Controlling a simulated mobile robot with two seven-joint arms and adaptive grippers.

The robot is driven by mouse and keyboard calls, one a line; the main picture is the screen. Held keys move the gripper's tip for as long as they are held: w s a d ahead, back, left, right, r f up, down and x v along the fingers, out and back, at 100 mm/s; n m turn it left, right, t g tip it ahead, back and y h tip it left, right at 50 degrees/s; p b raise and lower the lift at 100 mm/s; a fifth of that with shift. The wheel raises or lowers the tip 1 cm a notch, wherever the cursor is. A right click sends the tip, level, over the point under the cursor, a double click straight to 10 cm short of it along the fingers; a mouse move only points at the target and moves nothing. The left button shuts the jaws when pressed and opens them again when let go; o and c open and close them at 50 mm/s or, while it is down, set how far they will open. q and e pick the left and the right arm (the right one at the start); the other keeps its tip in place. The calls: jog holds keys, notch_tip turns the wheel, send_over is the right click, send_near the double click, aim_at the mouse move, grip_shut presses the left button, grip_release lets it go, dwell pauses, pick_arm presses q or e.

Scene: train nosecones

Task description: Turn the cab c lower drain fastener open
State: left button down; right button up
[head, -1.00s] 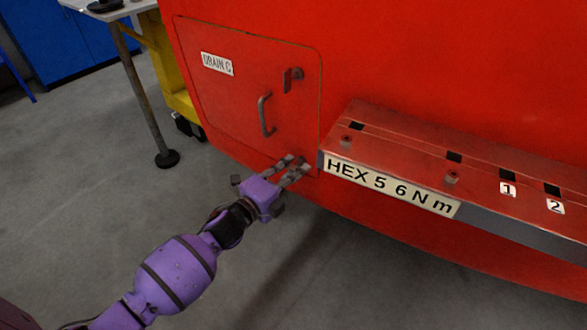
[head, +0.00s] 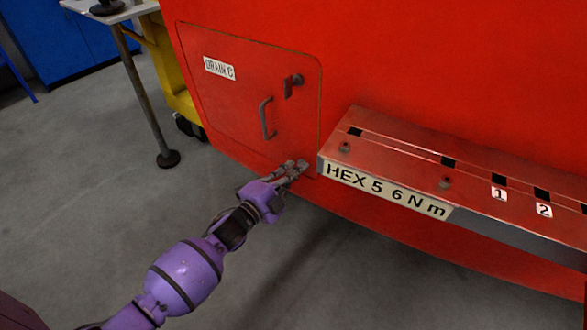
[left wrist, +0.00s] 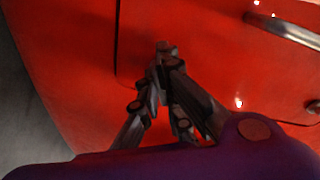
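The red drain C panel (head: 235,100) is closed flush in the red cab wall. Its upper fastener (head: 293,85) is a dark small lever beside the grey pull handle (head: 266,118). The lower fastener (head: 302,165) is at the panel's lower right corner, mostly covered by my left fingertips. My left gripper (head: 296,169) reaches it from the lower left. In the left wrist view, the left gripper (left wrist: 163,62) has its fingers drawn together around a small dark piece at their tips, which appears to be the lower fastener (left wrist: 165,46). Its exact angle is hidden. My right gripper is out of view.
A red ledge labelled HEX 5 6 N m (head: 385,190) juts out just right of my left fingers. A table (head: 110,12) with a thin leg and a yellow stand (head: 180,95) are at upper left. The grey floor (head: 80,200) at left is clear.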

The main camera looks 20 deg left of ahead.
pick_arm(q)
jog(key=shift+r+n+p, duration=0.1)
jog(key=shift+n+p, duration=0.25)
jog(key=shift+n, duration=0.65)
jog(key=shift+n+p, duration=0.3)
jog(key=shift+n, duration=0.7)
jog(key=n+p, duration=0.1)
jog(key=n, duration=0.3)
jog(key=shift+n+t+y, duration=0.4)
jog(key=shift+n+p, duration=0.6)
jog(key=shift+n, duration=1.8)
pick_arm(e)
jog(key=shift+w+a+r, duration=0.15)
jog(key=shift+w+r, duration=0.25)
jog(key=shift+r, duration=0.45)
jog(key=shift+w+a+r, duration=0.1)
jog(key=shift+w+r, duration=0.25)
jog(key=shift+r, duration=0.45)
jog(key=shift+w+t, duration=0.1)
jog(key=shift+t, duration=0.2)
pick_arm(q)
jog(key=c, duration=1.9)
grip_release()
jog(key=shift+c, duration=0.2)
